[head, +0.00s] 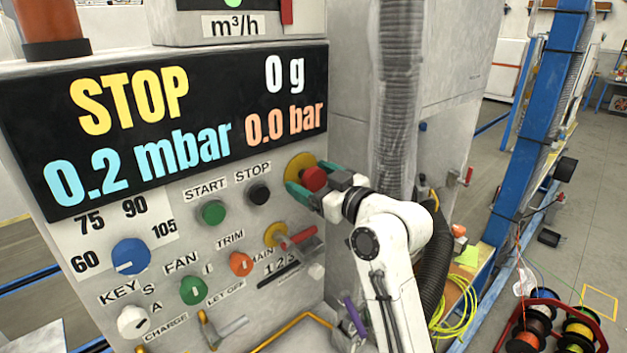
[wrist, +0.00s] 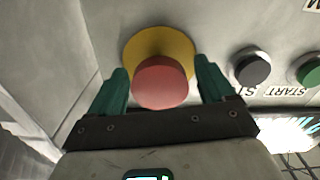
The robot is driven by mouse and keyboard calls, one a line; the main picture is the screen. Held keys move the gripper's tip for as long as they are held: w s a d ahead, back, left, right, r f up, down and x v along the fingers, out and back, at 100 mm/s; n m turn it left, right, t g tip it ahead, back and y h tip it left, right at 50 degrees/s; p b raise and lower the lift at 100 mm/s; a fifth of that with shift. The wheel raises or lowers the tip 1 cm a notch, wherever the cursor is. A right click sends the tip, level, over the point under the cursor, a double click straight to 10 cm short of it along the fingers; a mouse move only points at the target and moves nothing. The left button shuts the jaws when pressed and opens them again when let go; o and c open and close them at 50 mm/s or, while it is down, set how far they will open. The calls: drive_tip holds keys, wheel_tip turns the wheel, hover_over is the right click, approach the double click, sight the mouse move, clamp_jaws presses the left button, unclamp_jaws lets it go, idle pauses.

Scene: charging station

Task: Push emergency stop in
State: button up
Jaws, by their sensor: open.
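The emergency stop is a red mushroom button (head: 314,179) on a round yellow plate (head: 297,163), at the upper right of the control panel. In the wrist view the red button (wrist: 161,82) stands out in front of its yellow plate (wrist: 150,42). My gripper (head: 305,180) is at the button, its green fingers open on either side of it. In the wrist view my gripper (wrist: 163,85) has one finger left and one right of the button, with a small gap showing by the right finger. Whether the left finger touches the button I cannot tell.
A black STOP button (head: 258,193) and a green START button (head: 213,213) sit left of the emergency stop. A red-handled MAIN lever (head: 297,240) juts out below it. A ribbed grey hose (head: 397,95) hangs at the right. Cable spools (head: 550,325) stand on the floor.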

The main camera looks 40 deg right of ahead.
drive_tip(key=s+b, duration=0.2)
drive_tip(key=s, duration=0.8)
drive_tip(key=shift+s, duration=0.4)
drive_tip(key=s+a+f+m+g, duration=0.1)
drive_tip(key=s+a+f+g, duration=0.15)
drive_tip(key=f, duration=0.45)
drive_tip(key=s+a+f+g+y, duration=0.1)
drive_tip(key=a+f+g, duration=0.2)
drive_tip(key=f, duration=0.5)
drive_tip(key=s+a+f+m+g, duration=0.1)
drive_tip(key=a+f+g, duration=0.1)
drive_tip(key=f, duration=0.5)
drive_tip(key=s+a+f+g, duration=0.2)
drive_tip(key=s+f+g, duration=0.2)
drive_tip(key=s+f, duration=0.4)
drive_tip(key=s+a+f+g+h, duration=0.1)
drive_tip(key=s+a+f+g, duration=0.1)
drive_tip(key=s+f+g, duration=0.3)
drive_tip(key=s+f, duration=0.3)
drive_tip(key=s, duration=0.4)
drive_tip(key=shift+a+m, duration=0.3)
drive_tip(key=shift+a, duration=0.05)
